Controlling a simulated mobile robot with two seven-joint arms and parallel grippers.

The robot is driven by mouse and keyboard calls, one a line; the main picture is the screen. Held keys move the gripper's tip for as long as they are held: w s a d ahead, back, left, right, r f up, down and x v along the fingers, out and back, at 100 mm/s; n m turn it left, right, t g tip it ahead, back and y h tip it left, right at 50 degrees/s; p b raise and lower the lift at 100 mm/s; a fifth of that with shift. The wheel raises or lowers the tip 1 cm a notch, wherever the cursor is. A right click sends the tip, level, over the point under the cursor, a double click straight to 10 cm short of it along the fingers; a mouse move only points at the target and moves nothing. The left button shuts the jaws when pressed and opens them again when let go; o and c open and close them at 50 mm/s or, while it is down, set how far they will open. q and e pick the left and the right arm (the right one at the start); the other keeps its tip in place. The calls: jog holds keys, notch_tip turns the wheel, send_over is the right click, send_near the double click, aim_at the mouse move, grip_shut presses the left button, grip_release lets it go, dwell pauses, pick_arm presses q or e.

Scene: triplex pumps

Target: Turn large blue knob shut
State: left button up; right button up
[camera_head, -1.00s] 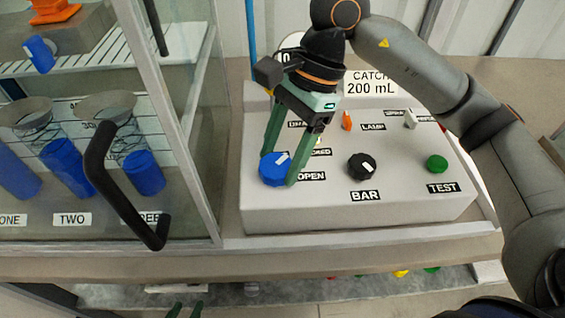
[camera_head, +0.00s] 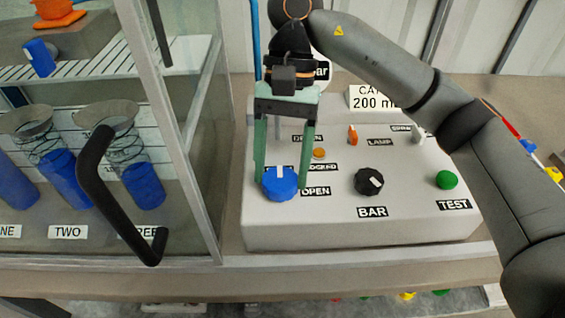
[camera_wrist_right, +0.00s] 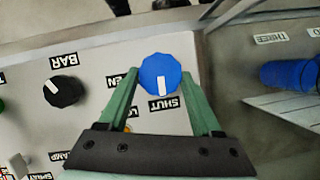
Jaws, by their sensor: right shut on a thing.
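The large blue knob (camera_head: 280,186) sits at the left front of the light grey panel (camera_head: 345,232). Its white pointer points toward the back of the panel in the head view. In the right wrist view the blue knob (camera_wrist_right: 160,72) has its pointer toward the SHUT label (camera_wrist_right: 164,104). My right gripper (camera_head: 281,182) reaches down from above, with one green finger on each side of the knob, shut on it. The OPEN label (camera_head: 315,191) is right of the knob. My left gripper is not in view.
A black BAR knob (camera_head: 368,181) and a green TEST button (camera_head: 446,180) stand to the right on the panel. A glass-fronted cabinet with a black handle (camera_head: 100,190) stands close on the left.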

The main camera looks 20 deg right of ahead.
dwell(0.3)
jog(key=o, duration=1)
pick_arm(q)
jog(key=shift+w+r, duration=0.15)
pick_arm(e)
jog(key=o, duration=0.4)
jog(key=shift+r, duration=0.1)
pick_arm(q)
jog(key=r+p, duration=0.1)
jog(key=p, duration=0.1)
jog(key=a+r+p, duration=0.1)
jog(key=p, duration=0.1)
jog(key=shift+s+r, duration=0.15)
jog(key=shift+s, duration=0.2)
pick_arm(e)
jog(key=v, duration=1.2)
jog(key=shift+w+r, duration=0.1)
jog(key=shift+r, duration=0.05)
